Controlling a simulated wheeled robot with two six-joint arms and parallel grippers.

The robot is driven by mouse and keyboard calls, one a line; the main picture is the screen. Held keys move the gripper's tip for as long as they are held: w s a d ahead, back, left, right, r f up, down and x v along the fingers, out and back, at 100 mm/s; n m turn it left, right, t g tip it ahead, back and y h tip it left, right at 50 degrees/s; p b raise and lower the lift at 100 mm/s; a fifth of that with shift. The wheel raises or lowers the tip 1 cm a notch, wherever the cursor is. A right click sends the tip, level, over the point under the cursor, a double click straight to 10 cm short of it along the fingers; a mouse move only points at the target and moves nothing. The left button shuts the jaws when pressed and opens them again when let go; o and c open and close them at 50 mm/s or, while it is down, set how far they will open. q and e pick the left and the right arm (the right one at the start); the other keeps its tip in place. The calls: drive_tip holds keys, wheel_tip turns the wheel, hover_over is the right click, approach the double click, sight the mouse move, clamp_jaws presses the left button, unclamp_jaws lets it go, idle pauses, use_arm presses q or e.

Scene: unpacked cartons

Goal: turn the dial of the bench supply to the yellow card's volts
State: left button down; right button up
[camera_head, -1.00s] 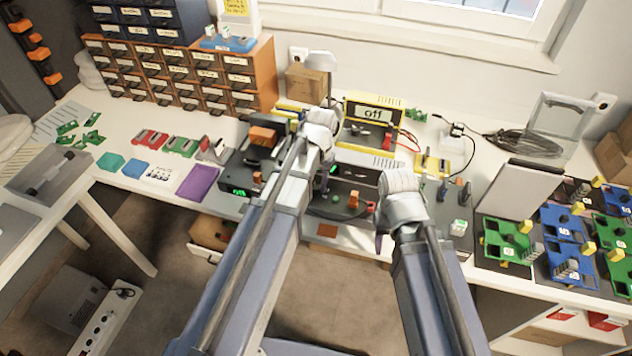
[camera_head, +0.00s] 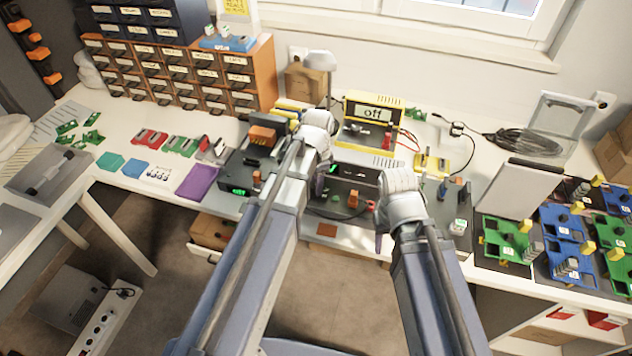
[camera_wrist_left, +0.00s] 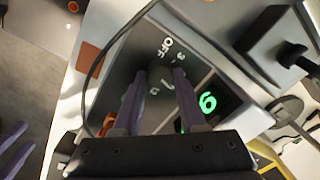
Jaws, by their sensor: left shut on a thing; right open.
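The bench supply is a dark box on the bench (camera_head: 352,180) with a lit green display (camera_head: 333,168), partly hidden behind my left arm. In the left wrist view its face (camera_wrist_left: 140,85) shows a round dark dial (camera_wrist_left: 160,76) with OFF and digits around it. Its display (camera_wrist_left: 208,102) shows one green digit, a 6 or 9 in this turned view. My left gripper (camera_wrist_left: 166,74) is shut on the dial; its purple fingers (camera_head: 319,184) show in the head view. My right gripper (camera_head: 378,238) is open and empty at the bench front. The yellow card (camera_head: 237,8) stands top left, its writing unreadable.
Another dark device (camera_head: 240,180) with a green display is to the left. Green and blue trays (camera_head: 505,240) fill the right end.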

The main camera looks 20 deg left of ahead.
use_arm(q)
drive_tip(key=shift+m, duration=0.5)
drive_tip(key=shift+c, duration=2.3)
unclamp_jaws()
drive_tip(key=shift+r, duration=0.15)
drive_tip(key=r+p, duration=0.3)
drive_tip(key=p, duration=0.1)
drive_tip(key=r+p, duration=0.4)
drive_tip(key=shift+s+d+r, duration=0.1)
drive_tip(key=shift+s+r, duration=0.1)
drive_tip(key=shift+r, duration=0.1)
drive_tip(key=shift+s, duration=0.1)
